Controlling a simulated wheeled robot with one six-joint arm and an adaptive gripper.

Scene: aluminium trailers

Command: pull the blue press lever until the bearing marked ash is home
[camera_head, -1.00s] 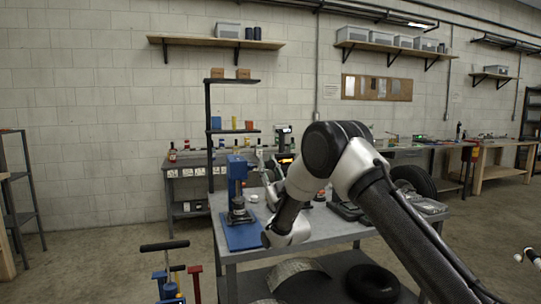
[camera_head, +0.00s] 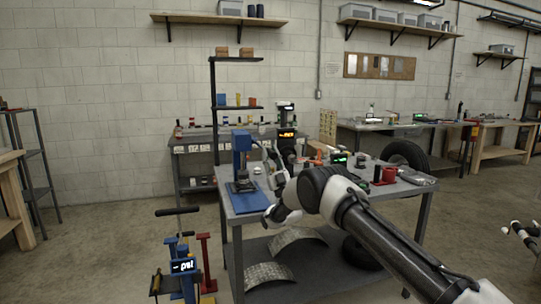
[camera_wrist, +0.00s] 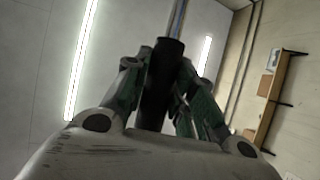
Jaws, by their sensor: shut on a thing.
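The blue press (camera_head: 241,154) stands upright on a blue plate (camera_head: 248,203) at the left end of the grey workbench. Dark parts (camera_head: 243,181) sit at its foot; I cannot read any ash mark or tell how deep a bearing sits. My gripper (camera_head: 266,154) is just right of the press column, small in the head view. In the wrist view my gripper (camera_wrist: 160,85) is shut on a black cylindrical grip (camera_wrist: 160,80), with a thin bluish rod (camera_wrist: 178,18) beyond it. This looks like the lever's handle; its join to the press is hidden.
The workbench (camera_head: 247,205) carries a red part (camera_head: 388,174) and other items on its right. Curved metal sheets (camera_head: 268,272) lie on its lower shelf. A blue jack-like stand (camera_head: 183,266) and red stand (camera_head: 206,265) are at front left. Open floor lies left.

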